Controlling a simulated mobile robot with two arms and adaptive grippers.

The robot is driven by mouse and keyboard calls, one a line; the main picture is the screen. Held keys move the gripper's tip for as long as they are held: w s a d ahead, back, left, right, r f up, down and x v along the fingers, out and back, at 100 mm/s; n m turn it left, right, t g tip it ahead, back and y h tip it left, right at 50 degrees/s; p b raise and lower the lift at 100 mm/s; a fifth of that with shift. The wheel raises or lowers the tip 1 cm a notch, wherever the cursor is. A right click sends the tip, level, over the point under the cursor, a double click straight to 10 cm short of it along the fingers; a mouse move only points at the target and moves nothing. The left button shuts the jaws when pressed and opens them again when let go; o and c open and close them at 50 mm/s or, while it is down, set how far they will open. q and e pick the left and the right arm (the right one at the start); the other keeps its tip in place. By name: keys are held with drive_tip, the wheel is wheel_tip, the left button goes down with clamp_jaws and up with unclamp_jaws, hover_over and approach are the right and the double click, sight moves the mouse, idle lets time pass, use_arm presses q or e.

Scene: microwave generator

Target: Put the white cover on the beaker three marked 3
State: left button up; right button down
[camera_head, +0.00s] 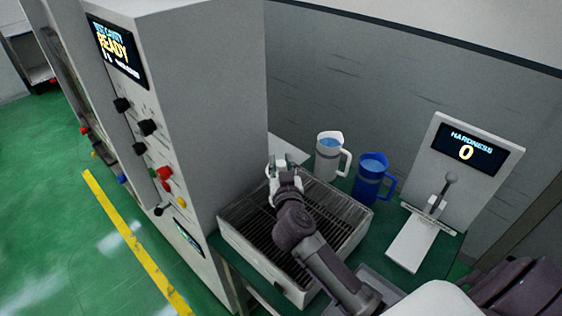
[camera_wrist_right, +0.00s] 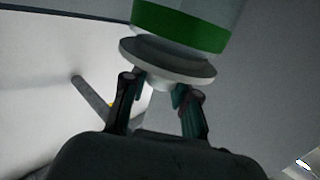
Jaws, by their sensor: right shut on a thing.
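My right gripper (camera_head: 284,172) reaches over the far left part of a wire-grilled box. In the right wrist view, its fingers (camera_wrist_right: 160,98) are closed on the small knob of the white cover (camera_wrist_right: 165,62), a round disc. A clear beaker with a green band (camera_wrist_right: 185,22) shows directly beyond the cover. The two overlap in the picture, and I cannot tell whether the cover is seated on it or just in front of it. No number on the beaker is visible. In the head view the gripper largely hides this spot. My left gripper is out of view.
The grilled box (camera_head: 345,206) stands on a green table beside the tall grey machine (camera_head: 225,110). A white jug (camera_head: 328,165) and a blue jug (camera_head: 368,186) stand behind it. A hardness tester with a lever (camera_head: 482,185) stands at the right.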

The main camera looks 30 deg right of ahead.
drive_tip(key=shift+f, duration=0.55)
idle(0.5)
drive_tip(key=c, duration=0.8)
unclamp_jaws()
drive_tip(key=o, duration=0.5)
